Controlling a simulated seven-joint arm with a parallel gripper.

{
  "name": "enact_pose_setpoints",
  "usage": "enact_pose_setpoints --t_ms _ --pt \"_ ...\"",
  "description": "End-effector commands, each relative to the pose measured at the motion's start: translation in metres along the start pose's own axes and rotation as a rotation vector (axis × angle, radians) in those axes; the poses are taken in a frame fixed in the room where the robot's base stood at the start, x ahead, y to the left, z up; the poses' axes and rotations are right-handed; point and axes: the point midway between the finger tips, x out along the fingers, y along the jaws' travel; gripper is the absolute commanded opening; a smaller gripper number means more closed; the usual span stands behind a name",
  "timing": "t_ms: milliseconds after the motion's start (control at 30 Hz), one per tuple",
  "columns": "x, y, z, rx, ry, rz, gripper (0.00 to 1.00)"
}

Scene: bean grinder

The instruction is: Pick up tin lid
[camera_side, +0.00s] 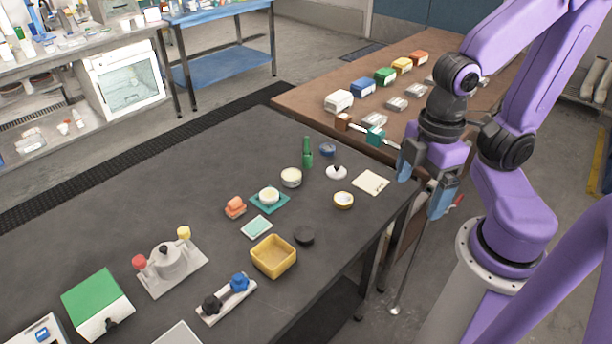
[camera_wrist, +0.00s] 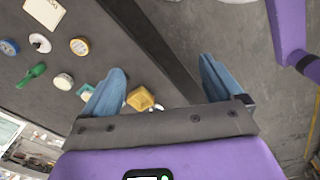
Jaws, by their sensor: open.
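A white round lid with a dark knob (camera_side: 337,172) lies flat near the far right part of the dark table; it looks like the tin lid. It also shows at the upper left of the wrist view (camera_wrist: 40,43). A round cream-topped tin (camera_side: 291,177) stands to its left, and a yellow-rimmed round tin (camera_side: 343,200) is just in front of it. My gripper (camera_side: 418,198) is open and empty, beyond the table's right edge and apart from the lid. In the wrist view, both blue fingers (camera_wrist: 162,65) are spread with nothing between them.
A brown table (camera_side: 310,100) with coloured boxes adjoins behind. The dark table's far left is clear.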

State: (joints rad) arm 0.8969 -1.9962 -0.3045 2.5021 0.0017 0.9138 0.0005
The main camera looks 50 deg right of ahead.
Motion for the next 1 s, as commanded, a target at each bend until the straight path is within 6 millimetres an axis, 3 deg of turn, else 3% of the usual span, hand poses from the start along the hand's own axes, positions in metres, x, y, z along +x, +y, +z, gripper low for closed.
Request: enact_pose_setpoints --t_ms 233,367,700,867,1000 --pt "0.000 0.004 -0.004 0.000 -0.001 0.001 0.93" --pt "-0.001 0.022 -0.019 -0.010 -0.004 0.003 0.93" --pt "0.002 0.125 -0.060 -0.073 -0.017 0.007 0.93" --pt "0.008 0.183 -0.061 -0.104 -0.022 0.006 0.93" --pt "0.016 0.235 -0.050 -0.133 -0.026 0.004 0.93"
